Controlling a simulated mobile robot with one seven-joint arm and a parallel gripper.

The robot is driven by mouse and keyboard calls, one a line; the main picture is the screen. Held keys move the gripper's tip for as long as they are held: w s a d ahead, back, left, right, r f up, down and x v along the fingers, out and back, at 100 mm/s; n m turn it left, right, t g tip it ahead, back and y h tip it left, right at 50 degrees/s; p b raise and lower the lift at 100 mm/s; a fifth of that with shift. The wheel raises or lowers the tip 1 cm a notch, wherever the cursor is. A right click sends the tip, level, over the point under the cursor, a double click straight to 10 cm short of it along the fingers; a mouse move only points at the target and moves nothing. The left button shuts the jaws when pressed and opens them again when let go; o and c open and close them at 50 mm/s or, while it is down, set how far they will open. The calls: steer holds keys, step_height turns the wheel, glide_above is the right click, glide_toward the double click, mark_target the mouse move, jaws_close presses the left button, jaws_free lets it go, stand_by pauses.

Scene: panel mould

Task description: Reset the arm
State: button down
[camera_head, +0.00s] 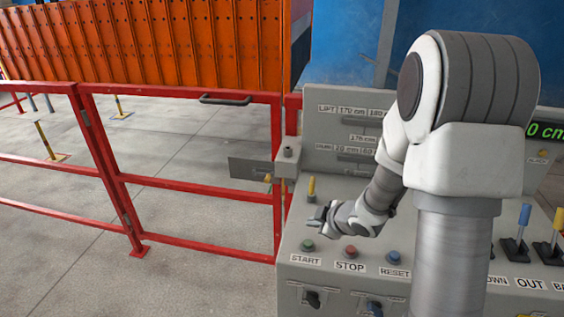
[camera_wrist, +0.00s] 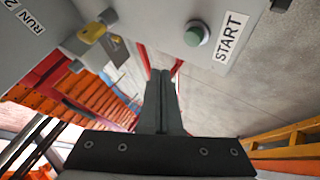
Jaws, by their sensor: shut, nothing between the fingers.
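My arm reaches in from the right of the head view, bent over a grey control console (camera_head: 330,262). My gripper (camera_head: 314,222) is shut and empty, above the left part of the console, near a yellow key switch (camera_head: 311,187) and the green START button (camera_head: 307,245). In the wrist view, my gripper (camera_wrist: 160,75) has its fingers together, with the START button (camera_wrist: 196,34) and its label beyond them and the key switch (camera_wrist: 92,32) to the upper left. Whether the fingers touch anything on the console is not clear; they appear apart from the button.
A red STOP button (camera_head: 351,251) and a blue RESET button (camera_head: 394,257) sit right of START. Blue and yellow levers (camera_head: 521,225) stand farther right. A red fence gate (camera_head: 190,190) with a black handle (camera_head: 225,99) stands left. Open concrete floor lies beyond.

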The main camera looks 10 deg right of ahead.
steer(key=s+d+r+m+h, duration=0.3)
steer(key=r+m, duration=0.1)
steer(key=r, duration=0.4)
steer(key=s+d+r+m+h, duration=0.2)
steer(key=s+r+m, duration=0.15)
steer(key=r, duration=0.35)
steer(key=s+a+r+m+g, duration=0.1)
steer(key=s+a+r+m, duration=0.2)
steer(key=s, duration=0.6)
steer(key=s+a+r+m+g+y, duration=0.1)
steer(key=s+a+r+m, duration=0.1)
steer(key=s, duration=0.8)
steer(key=shift+s+a+r+m+g, duration=0.25)
steer(key=shift+a+r+m+g, duration=0.2)
steer(key=shift+m, duration=0.1)
